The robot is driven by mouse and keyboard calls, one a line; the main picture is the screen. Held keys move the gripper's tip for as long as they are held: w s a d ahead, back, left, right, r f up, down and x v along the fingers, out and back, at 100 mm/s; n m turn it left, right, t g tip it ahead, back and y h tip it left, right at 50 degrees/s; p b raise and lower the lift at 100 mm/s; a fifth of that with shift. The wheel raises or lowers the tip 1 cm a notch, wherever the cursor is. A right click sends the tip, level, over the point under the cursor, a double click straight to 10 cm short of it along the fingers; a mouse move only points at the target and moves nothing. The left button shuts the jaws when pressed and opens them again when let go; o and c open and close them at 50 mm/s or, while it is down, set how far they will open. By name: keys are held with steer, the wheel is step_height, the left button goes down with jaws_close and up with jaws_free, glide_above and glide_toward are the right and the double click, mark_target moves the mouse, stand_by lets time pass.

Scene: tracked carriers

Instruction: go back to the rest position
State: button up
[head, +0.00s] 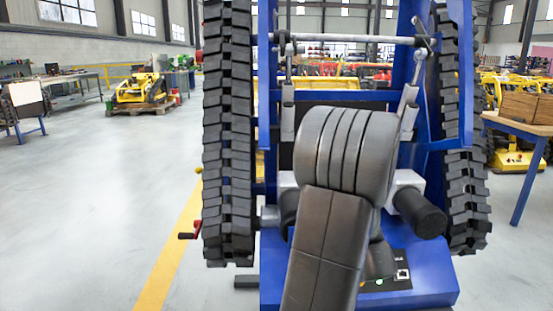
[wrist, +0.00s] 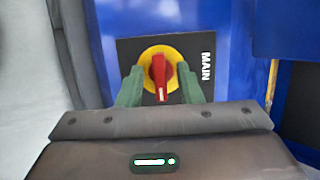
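In the wrist view, a red rotary switch (wrist: 159,72) sits on a yellow disc (wrist: 147,56) on a black plate (wrist: 207,48) marked MAIN. The switch handle stands nearly upright in that view, with a white mark at its lower end. My gripper (wrist: 160,82) has its two green fingers apart, one on each side of the red handle. Yellow shows between handle and fingers, so they look clear of it. In the head view, my arm hides the switch and fingers; part of the black plate (head: 403,283) shows low on the blue tracked carrier (head: 432,268).
Black rubber tracks (head: 228,130) stand upright on both sides of the carrier. A red-handled crank (head: 188,236) sticks out at its left. A wooden crate (head: 526,107) stands on a blue-legged table (head: 520,127) at right. The grey floor at left is open.

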stand_by(0.4)
steer(key=p+v, duration=0.5)
steer(key=v, duration=0.9)
steer(key=b+x, duration=0.5)
steer(key=x, duration=0.9)
steer(key=shift+a+f, duration=0.1)
steer(key=shift+f, duration=0.15)
steer(key=shift+w+r+n, duration=0.15)
steer(key=shift+r+n, duration=0.15)
steer(key=shift+n, duration=0.4)
steer(key=n+g, duration=0.1)
steer(key=n, duration=0.1)
steer(key=shift+n+p, duration=0.3)
steer(key=shift+p, duration=0.05)
steer(key=n+g+h, duration=0.1)
steer(key=n, duration=0.3)
steer(key=shift+r, duration=0.1)
